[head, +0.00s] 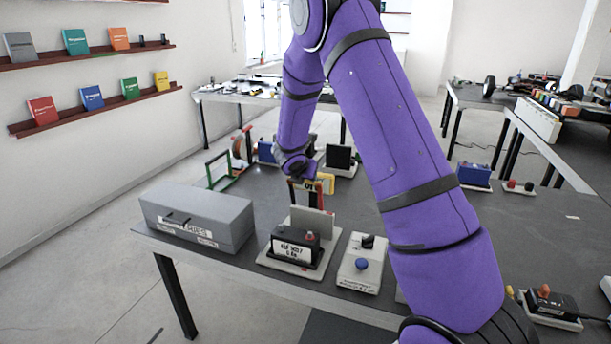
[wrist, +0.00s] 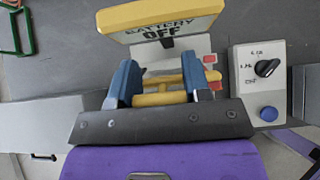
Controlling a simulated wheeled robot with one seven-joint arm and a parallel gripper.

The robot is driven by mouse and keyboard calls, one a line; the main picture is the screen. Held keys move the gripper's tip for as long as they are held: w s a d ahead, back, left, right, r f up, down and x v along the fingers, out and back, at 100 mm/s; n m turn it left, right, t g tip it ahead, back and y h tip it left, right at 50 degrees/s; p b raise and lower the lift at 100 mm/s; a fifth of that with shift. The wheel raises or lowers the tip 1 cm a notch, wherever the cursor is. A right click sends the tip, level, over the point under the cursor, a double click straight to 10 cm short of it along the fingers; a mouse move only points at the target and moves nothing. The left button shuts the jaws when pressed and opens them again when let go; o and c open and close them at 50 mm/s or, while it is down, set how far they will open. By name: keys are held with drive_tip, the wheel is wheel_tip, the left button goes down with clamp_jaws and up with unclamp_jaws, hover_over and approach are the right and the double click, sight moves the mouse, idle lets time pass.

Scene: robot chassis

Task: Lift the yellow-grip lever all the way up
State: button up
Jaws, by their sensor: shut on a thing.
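The yellow grip (wrist: 160,98) of the lever lies crosswise between the two blue fingers of my gripper (wrist: 162,84) in the wrist view. My gripper is shut on it. Red parts (wrist: 211,72) show just right of the fingers. A yellow-framed plate (wrist: 165,20) reading "BATTERY OFF" stands just beyond the grip. In the head view the plate (head: 326,183) shows beside my gripper (head: 297,176), above a grey upright panel (head: 312,221) on the table. The fingertips are too small to tell apart there, and the lever's pivot is hidden.
A grey box (head: 197,215) stands left of the lever's unit. A labelled black device (head: 294,247) is in front, and a panel with a black knob and blue button (head: 361,263) is to the right. A green frame (head: 217,170) stands behind left. My purple arm hides the table's right side.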

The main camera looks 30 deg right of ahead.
drive_tip(key=shift+f, duration=0.1)
drive_tip(key=o, duration=1)
drive_tip(key=v, duration=1)
drive_tip(key=shift+s+a+r, duration=0.2)
drive_tip(key=shift+r, duration=0.05)
drive_tip(key=shift+r, duration=0.1)
